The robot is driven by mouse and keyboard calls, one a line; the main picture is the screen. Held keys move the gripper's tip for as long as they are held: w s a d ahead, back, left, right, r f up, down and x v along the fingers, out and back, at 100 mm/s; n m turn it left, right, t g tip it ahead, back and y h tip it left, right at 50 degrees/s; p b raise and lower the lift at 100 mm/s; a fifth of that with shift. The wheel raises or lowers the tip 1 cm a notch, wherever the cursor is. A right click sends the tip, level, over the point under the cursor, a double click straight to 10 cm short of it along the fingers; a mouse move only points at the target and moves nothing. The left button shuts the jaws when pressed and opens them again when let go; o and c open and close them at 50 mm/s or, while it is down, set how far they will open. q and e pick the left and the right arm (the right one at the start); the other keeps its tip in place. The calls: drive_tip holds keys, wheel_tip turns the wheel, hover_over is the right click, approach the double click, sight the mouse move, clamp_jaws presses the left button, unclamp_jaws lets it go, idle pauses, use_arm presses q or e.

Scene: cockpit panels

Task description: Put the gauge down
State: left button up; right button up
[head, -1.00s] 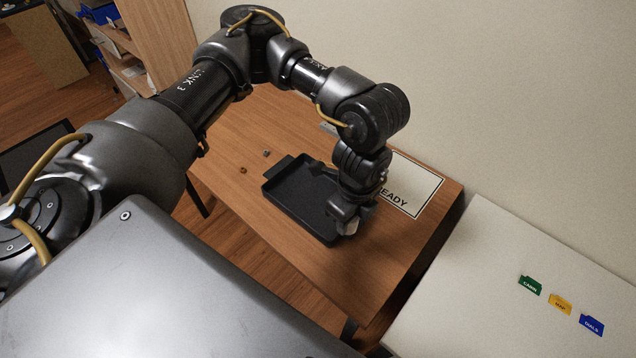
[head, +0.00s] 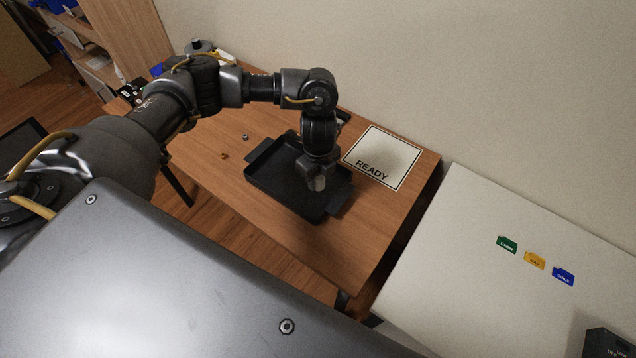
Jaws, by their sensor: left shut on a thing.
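My left gripper (head: 316,176) points down over the black tray (head: 278,190) on the wooden table. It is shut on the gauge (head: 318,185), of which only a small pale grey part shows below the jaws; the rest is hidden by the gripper. I cannot tell whether the gauge touches the tray floor. The white mat marked READY (head: 385,157) lies flat and bare to the right of the tray. My right gripper is not in view.
Two small nut-like parts, one brass (head: 224,156) and one grey (head: 245,136), lie left of the tray. A white surface (head: 470,290) with green, yellow and blue tags stands at right. A wall rises behind. The table's front strip is clear.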

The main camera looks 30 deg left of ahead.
sight(317, 184)
use_arm(q)
drive_tip(key=shift+w+a+f, duration=0.2)
drive_tip(key=shift+a+f, duration=0.1)
drive_tip(key=shift+f, duration=0.15)
drive_tip(key=shift+w+f, duration=0.1)
drive_tip(key=shift+f, duration=1.45)
drive_tip(key=shift+f, duration=0.2)
drive_tip(key=o, duration=1)
drive_tip(key=shift+r, duration=0.1)
